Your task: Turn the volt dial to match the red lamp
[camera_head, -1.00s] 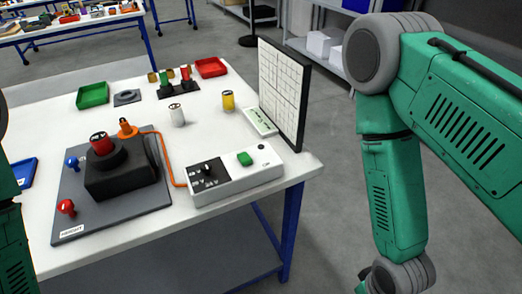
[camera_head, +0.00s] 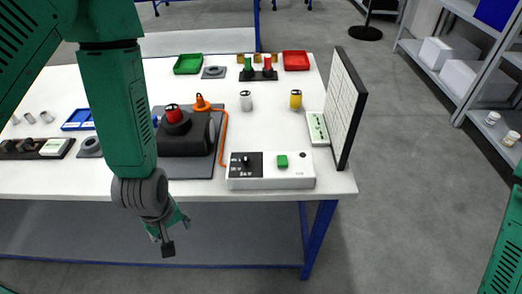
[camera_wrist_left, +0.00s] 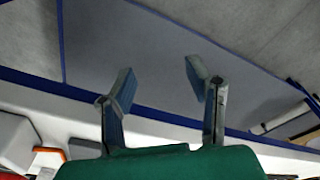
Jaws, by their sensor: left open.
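A white control box (camera_head: 298,183) sits at the table's front right. Its black panel carries a dark dial (camera_head: 246,162), and a green button (camera_head: 282,161) is beside it. The dial's markings are too small to read. Which object is the red lamp I cannot tell; a red-topped cylinder (camera_head: 172,114) sits on the dark fixture (camera_head: 196,140). My left gripper (camera_head: 166,241) hangs open and empty before the table's front edge, left of and lower in the picture than the box. Its spread fingers show in the left wrist view (camera_wrist_left: 160,85). My right gripper is out of view.
An orange cable (camera_head: 224,140) runs from the fixture toward the box. An upright grid board (camera_head: 342,108) stands at the table's right edge. White (camera_head: 246,101) and yellow (camera_head: 296,99) cylinders stand behind the box.

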